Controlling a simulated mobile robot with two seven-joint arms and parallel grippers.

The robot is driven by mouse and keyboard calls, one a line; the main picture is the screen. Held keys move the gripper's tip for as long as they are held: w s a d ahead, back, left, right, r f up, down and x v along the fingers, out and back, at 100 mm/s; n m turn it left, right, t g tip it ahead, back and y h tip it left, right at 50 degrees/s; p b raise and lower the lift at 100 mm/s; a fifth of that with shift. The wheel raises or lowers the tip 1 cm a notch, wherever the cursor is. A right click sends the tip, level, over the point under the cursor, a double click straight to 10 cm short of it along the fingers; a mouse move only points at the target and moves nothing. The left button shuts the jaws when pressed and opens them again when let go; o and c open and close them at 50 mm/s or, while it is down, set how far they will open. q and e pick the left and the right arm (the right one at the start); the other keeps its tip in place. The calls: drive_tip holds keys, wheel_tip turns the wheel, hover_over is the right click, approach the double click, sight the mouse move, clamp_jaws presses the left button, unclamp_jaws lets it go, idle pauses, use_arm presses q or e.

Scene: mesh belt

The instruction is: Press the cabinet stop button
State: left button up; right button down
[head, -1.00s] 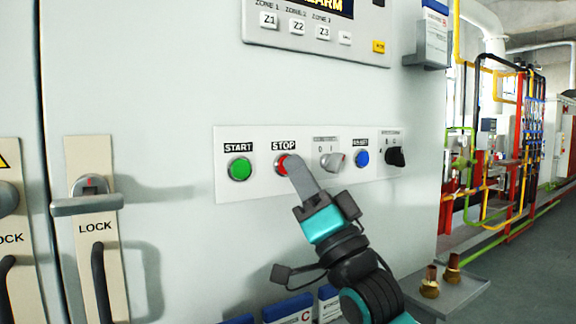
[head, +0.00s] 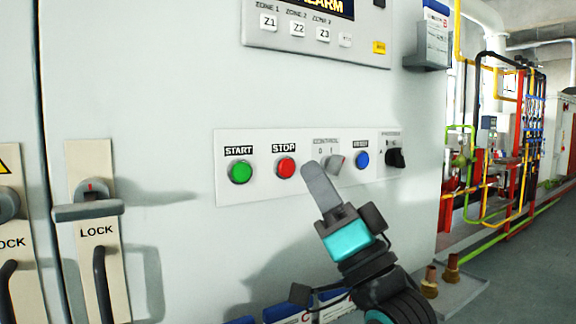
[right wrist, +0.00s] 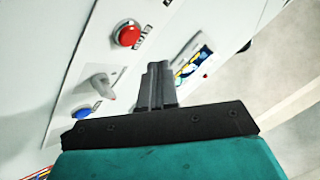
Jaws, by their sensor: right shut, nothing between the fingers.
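The red STOP button (head: 285,167) sits on the cabinet's white button panel (head: 262,190), right of the green START button (head: 239,171). It also shows in the right wrist view (right wrist: 128,34), above and left of the fingers. My right gripper (head: 310,168) is shut and empty. In the head view its tip is just right of and slightly below the STOP button's right edge, and the button is fully uncovered. The tip appears to be apart from the button. The right wrist view also shows the closed fingers (right wrist: 158,70). My left gripper is not in view.
A grey selector switch (head: 335,163), a blue button (head: 362,160) and a black knob (head: 396,157) are right of the STOP button. LOCK handles (head: 88,211) stick out at left. Blue-white boxes (head: 288,311) stand below. An open aisle with pipes lies at right.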

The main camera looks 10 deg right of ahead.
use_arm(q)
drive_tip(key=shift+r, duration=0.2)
use_arm(e)
drive_tip(key=shift+s+d, duration=0.2)
drive_tip(key=shift+s, duration=0.35)
drive_tip(key=shift+s+d, duration=0.2)
drive_tip(key=shift+s, duration=0.35)
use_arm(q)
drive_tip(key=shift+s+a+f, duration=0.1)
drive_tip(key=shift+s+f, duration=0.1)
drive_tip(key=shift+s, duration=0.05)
